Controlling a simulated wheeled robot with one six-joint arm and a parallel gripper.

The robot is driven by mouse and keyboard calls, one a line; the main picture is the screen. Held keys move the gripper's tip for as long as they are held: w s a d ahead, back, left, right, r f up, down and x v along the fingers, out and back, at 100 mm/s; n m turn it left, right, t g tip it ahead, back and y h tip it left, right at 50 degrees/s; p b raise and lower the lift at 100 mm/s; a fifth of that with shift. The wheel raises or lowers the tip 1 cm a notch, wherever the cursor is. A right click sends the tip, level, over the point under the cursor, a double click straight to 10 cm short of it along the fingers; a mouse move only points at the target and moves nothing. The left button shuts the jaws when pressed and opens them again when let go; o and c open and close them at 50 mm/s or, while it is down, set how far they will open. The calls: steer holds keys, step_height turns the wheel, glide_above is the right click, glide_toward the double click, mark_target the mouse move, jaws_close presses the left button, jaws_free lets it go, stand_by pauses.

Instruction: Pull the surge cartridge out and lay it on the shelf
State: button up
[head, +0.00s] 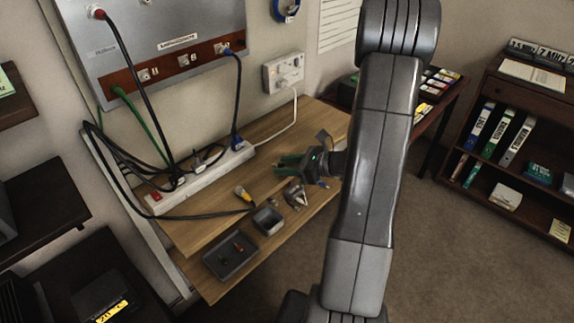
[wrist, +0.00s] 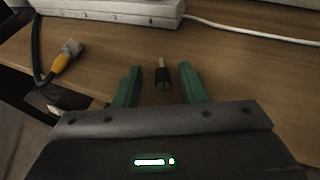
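My gripper (head: 279,165) has its green fingers spread over the wooden shelf (head: 200,222), to the right of the white power strip (head: 200,178). The wrist view shows it open (wrist: 160,70). A small dark cylinder with a pale metal tip (wrist: 162,76) shows between the fingers, with a gap on each side. It appears to lie on the shelf; I cannot tell whether it is the surge cartridge. No part clearly marked as the surge cartridge can be made out. A white wall box (head: 284,72) is above the shelf.
A yellow-ended cable (head: 243,193) lies left of my gripper, and its yellow plug also shows in the wrist view (wrist: 67,56). Grey trays (head: 231,256) and small metal parts (head: 295,195) are on the lower board. Cables hang from the grey panel (head: 150,40).

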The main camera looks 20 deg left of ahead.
steer(key=shift+r, duration=0.15)
steer(key=shift+r+p, duration=1.2)
steer(key=shift+r, duration=0.2)
steer(key=o, duration=0.6)
steer(key=shift+c, duration=0.2)
steer(key=v, duration=1.3)
steer(key=shift+d, duration=0.4)
